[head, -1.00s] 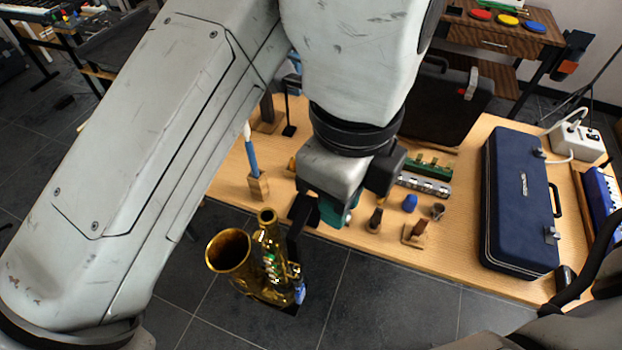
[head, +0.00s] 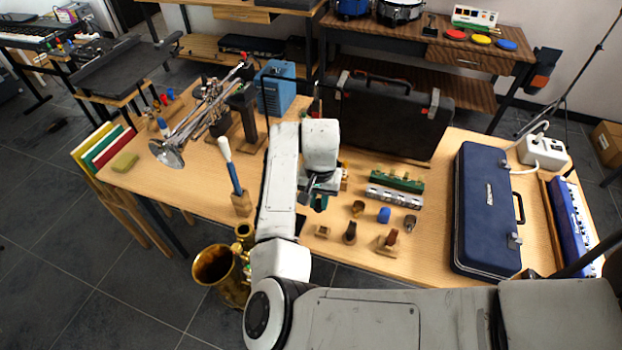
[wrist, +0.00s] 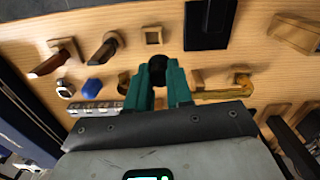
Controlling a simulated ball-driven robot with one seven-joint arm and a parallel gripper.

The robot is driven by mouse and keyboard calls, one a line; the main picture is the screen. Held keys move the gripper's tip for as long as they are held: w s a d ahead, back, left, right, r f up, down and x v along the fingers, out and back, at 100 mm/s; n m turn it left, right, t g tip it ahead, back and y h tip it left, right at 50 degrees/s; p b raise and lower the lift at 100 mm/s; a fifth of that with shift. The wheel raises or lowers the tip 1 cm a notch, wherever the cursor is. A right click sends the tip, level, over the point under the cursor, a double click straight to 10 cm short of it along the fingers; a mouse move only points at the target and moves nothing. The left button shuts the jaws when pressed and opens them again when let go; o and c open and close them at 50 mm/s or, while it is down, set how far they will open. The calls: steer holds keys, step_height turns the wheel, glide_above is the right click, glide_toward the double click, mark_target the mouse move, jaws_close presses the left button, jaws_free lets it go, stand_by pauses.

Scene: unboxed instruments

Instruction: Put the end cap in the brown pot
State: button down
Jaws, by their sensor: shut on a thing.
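My gripper (head: 319,200) hangs over the table left of the row of small parts. In the wrist view its teal fingers (wrist: 158,80) are shut on a small dark round piece, which looks like the end cap (wrist: 157,65). The fingers mostly hide the cap in the head view. A small brown pot (head: 358,208) stands on the table just right of my gripper. In the wrist view the pot (wrist: 123,81) shows beside the left finger, partly hidden by it. The held cap is apart from the pot.
A navy case (head: 487,208) lies further right.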

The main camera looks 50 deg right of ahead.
steer(key=shift+n, duration=0.6)
steer(key=f+b, duration=0.1)
steer(key=f, duration=0.1)
steer(key=s+f+b, duration=0.1)
steer(key=f+b, duration=0.1)
steer(key=f, duration=0.1)
steer(key=f+b, duration=0.2)
steer(key=f, duration=0.1)
steer(key=shift+s+d, duration=0.2)
steer(key=shift+d, duration=0.05)
steer(key=shift+p, duration=0.7)
steer(key=shift+f, duration=1.3)
stand_by(2.4)
stand_by(0.4)
steer(key=c, duration=0.9)
jaws_free()
steer(key=shift+c, duration=0.2)
steer(key=shift+r, duration=0.15)
step_height(320, 180, up, 10)
steer(key=shift+r+b, duration=0.25)
steer(key=shift+b, duration=0.1)
